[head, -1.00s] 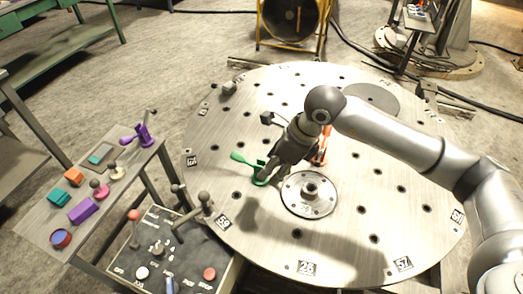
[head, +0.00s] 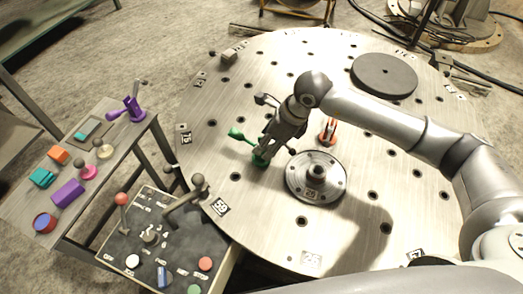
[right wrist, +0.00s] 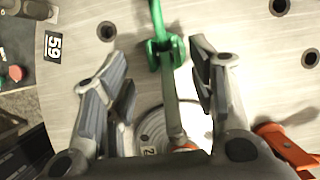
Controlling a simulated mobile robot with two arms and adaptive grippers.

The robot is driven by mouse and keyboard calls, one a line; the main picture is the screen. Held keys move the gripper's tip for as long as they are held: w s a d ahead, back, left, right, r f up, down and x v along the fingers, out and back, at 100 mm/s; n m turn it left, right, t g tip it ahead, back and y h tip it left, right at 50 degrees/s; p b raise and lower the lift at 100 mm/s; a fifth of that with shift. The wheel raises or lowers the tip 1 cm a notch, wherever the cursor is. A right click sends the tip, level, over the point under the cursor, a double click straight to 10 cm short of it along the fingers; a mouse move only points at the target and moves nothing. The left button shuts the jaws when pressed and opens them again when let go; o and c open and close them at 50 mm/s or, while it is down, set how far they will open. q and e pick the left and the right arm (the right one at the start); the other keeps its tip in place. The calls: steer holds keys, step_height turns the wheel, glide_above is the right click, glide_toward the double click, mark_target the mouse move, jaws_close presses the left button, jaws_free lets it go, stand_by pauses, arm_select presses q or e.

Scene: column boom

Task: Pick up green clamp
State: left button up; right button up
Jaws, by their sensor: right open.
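The green clamp (head: 238,135) stands on the round metal table, left of the central hub. Its handle points up and left, and its base (head: 260,158) shows just below my right gripper (head: 266,150). In the right wrist view the clamp (right wrist: 160,45) is at the top middle. My right gripper (right wrist: 160,75) is open there, with one finger on each side of the line to the clamp; I see no grip on it. Part of the clamp is hidden behind the gripper in the head view. My left gripper is not in view.
An orange clamp (head: 328,130) stands just right of my right gripper. The flanged hub (head: 316,178) is close below it. A dark disc (head: 384,76) lies at the back right. A control box (head: 150,250) and a side bench with coloured parts stand left.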

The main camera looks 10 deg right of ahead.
mark_target(262, 153)
steer(key=x, duration=0.3)
steer(key=p+x, duration=0.1)
steer(key=x, duration=0.1)
steer(key=shift+w+r, duration=0.1)
steer(key=shift+w, duration=0.25)
steer(key=shift+c, duration=0.4)
steer(key=c, duration=1)
steer(key=shift+r, duration=0.1)
steer(key=shift+c, duration=0.2)
steer(key=shift+w+r, duration=0.1)
